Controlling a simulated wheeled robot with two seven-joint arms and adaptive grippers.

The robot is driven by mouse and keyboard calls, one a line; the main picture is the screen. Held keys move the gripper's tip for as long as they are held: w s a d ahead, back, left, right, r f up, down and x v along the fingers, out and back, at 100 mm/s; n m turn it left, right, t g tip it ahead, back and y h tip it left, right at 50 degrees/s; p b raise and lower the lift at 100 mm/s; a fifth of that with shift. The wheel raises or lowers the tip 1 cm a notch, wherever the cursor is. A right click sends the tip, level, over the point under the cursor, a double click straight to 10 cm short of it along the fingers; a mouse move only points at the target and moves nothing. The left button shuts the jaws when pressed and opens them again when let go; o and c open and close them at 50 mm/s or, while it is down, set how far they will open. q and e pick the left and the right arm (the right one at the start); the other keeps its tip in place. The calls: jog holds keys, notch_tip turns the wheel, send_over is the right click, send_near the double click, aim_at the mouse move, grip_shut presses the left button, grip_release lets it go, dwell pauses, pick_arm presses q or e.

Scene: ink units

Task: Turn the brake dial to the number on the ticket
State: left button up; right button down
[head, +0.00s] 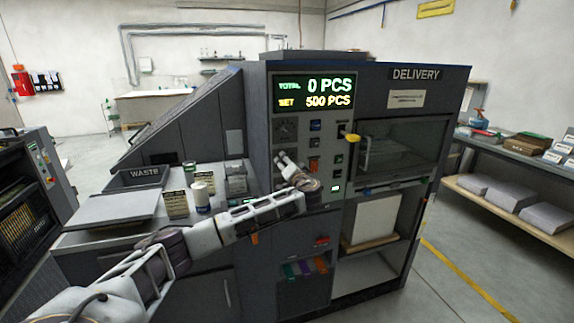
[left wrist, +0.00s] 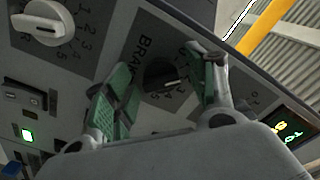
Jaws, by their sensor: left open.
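The brake dial (left wrist: 166,76) is a black knob with a pale pointer line, beside the word BRAKE and a printed number scale in the left wrist view. The number it points to is too blurred to tell. My left gripper (left wrist: 160,70) is open, its two green-padded fingers on either side of the dial; I cannot tell whether they touch it. In the head view my left gripper (head: 285,164) is at the machine's control panel. Small printed cards (head: 176,204) stand on the counter; I cannot tell whether one is the ticket or read a number. My right gripper is out of view.
A white dial (left wrist: 45,22) with its own scale and a lit green button (left wrist: 27,135) are near the brake dial. The display (head: 315,92) reads TOTAL 0 PCS, SET 500 PCS.

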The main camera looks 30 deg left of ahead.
pick_arm(q)
jog(key=shift+a, duration=0.1)
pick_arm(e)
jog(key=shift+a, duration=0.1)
pick_arm(q)
jog(key=c, duration=0.9)
jog(key=shift+c, duration=0.6)
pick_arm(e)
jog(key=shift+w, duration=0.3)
